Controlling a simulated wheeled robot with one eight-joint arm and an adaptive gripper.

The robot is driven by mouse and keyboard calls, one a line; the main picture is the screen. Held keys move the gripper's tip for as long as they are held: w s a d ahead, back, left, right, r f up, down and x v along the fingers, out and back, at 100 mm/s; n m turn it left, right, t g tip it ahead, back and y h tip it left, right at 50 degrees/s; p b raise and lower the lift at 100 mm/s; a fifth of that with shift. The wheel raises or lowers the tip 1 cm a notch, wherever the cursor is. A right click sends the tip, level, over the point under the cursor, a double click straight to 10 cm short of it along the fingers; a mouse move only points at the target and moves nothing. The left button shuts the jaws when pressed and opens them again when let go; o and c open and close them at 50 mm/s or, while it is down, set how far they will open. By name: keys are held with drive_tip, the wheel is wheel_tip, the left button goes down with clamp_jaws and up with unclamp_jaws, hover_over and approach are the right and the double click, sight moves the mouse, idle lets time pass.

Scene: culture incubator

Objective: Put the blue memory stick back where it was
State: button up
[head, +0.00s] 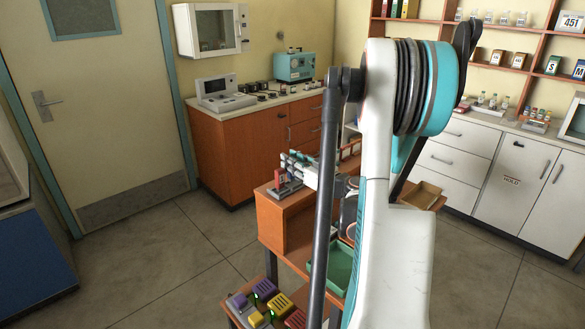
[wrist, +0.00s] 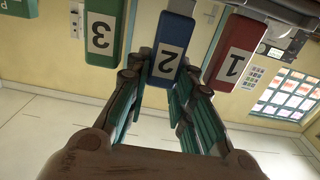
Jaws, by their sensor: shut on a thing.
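The blue memory stick (wrist: 172,50), marked 2, is between the fingers of my gripper (wrist: 166,82) in the wrist view. The fingers are shut on its near end. A green stick (wrist: 101,35) marked 3 is on its left and a red stick (wrist: 234,55) marked 1 on its right, both apart from the fingers. The blue stick lines up between them. Its far end runs toward the top edge, and I cannot tell whether it is seated in anything. In the head view my gripper (head: 299,165) is above the orange-brown bench (head: 272,222); the blue stick is not clear there.
A green tray (head: 338,268) is beside my arm on the bench. Purple, yellow and red blocks (head: 265,291) are on a low shelf. A wooden tray (head: 424,194) is right of my arm. A counter with devices (head: 225,100) stands behind. The floor at left is clear.

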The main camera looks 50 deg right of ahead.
drive_tip(key=shift+f, duration=0.55)
drive_tip(key=shift+c, duration=0.2)
drive_tip(key=shift+s, duration=0.1)
clamp_jaws()
drive_tip(key=o, duration=0.6)
unclamp_jaws()
drive_tip(key=shift+o, duration=0.2)
drive_tip(key=s+a+p, duration=0.1)
drive_tip(key=s+p, duration=0.1)
drive_tip(key=s, duration=0.9)
drive_tip(key=shift+s+a, duration=0.15)
drive_tip(key=shift+s, duration=0.25)
drive_tip(key=shift+r, duration=0.1)
